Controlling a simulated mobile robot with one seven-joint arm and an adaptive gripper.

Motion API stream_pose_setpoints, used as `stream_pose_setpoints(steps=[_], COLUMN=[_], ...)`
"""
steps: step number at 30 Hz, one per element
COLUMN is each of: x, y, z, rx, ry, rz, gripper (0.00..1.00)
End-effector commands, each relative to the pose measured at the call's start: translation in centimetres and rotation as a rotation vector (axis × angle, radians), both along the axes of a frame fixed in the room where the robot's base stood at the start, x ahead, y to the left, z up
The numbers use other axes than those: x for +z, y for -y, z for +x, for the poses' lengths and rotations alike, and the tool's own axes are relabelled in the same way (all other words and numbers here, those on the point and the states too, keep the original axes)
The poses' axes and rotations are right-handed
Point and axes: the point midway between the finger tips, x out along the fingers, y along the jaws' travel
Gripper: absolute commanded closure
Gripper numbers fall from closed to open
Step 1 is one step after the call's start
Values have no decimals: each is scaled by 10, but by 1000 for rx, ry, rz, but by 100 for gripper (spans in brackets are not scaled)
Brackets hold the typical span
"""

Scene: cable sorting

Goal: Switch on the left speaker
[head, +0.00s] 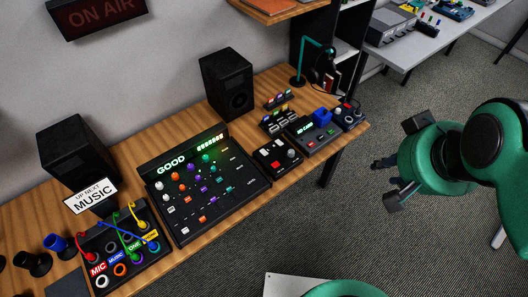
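The left speaker (72,158) is a black box standing at the back left of the wooden desk, partly hidden by a white "UP NEXT MUSIC" sign (91,196). I cannot make out a switch or a light on it. A second black speaker (226,85) stands at the back right of the desk. My gripper (384,181) is on the right, over the floor and clear of the desk, far from both speakers. Its dark fingers look spread apart with nothing between them.
A patch panel (101,262) with coloured cables sits at the front left. A mixer (206,190) lit "GOOD" fills the middle. Small control boxes (277,156) stand to its right. Carpet (300,228) before the desk is open.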

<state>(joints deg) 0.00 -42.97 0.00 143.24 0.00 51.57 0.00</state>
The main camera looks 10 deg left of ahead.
Motion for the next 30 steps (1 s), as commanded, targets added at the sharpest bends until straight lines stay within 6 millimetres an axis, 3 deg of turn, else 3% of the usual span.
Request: stream_pose_setpoints(steps=[1,4,11,22,30], x=[0,0,-3,-20,-44], y=[0,1,5,10,-1], z=[0,3,26,112,181], rx=[0,0,3,42,109], ry=[0,1,9,55,99], rz=[0,-4,-32,-123,-178], gripper=[83,100,100,100,100])
